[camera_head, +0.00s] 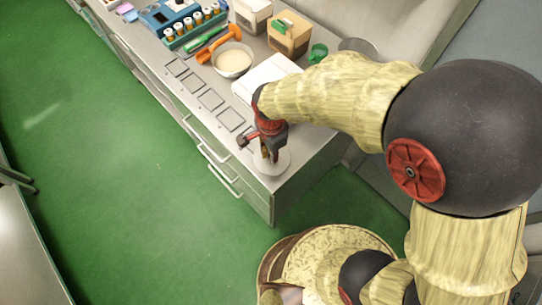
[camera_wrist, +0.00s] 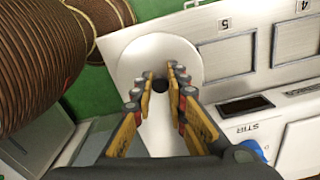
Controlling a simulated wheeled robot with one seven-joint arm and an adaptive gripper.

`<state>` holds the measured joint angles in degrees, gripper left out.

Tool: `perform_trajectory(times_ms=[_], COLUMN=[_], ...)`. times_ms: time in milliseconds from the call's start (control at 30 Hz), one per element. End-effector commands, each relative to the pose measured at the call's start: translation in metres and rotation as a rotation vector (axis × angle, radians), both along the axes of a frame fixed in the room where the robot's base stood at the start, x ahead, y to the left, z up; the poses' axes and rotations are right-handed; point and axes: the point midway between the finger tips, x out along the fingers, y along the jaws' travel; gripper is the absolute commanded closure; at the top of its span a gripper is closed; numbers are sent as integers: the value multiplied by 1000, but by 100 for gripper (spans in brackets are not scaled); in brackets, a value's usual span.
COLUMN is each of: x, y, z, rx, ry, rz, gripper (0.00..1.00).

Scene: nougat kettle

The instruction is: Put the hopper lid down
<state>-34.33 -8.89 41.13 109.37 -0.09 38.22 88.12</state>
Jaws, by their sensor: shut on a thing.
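The hopper lid is a white round disc (camera_head: 272,168) with a dark knob at its centre. In the head view it is at the near corner of the metal counter; I cannot tell whether it touches the surface. It also shows in the wrist view (camera_wrist: 145,56). My gripper (camera_head: 268,152) points down over the lid. In the wrist view my gripper's fingertips (camera_wrist: 158,84) are on either side of the black knob, shut on it. The fingers hide part of the disc.
A white panel marked STIR (camera_wrist: 262,118) with a blue knob is beside my gripper. Outlined squares (camera_head: 210,100) run along the counter (camera_head: 245,165). Farther back are a bowl (camera_head: 233,62), an orange scoop (camera_head: 208,57), a vial rack (camera_head: 190,24), a carton (camera_head: 288,36) and a green cup (camera_head: 318,52).

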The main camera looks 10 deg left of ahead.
Motion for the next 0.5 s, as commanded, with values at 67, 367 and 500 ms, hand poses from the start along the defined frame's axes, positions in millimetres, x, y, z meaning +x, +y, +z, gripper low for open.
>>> perform_trajectory(times_ms=[67,367,500], x=[0,0,0], y=[0,0,0], z=[-15,-18,-22], rx=[-1,1,0], ry=[1,-1,0], rz=[0,0,0], gripper=[100,100,100])
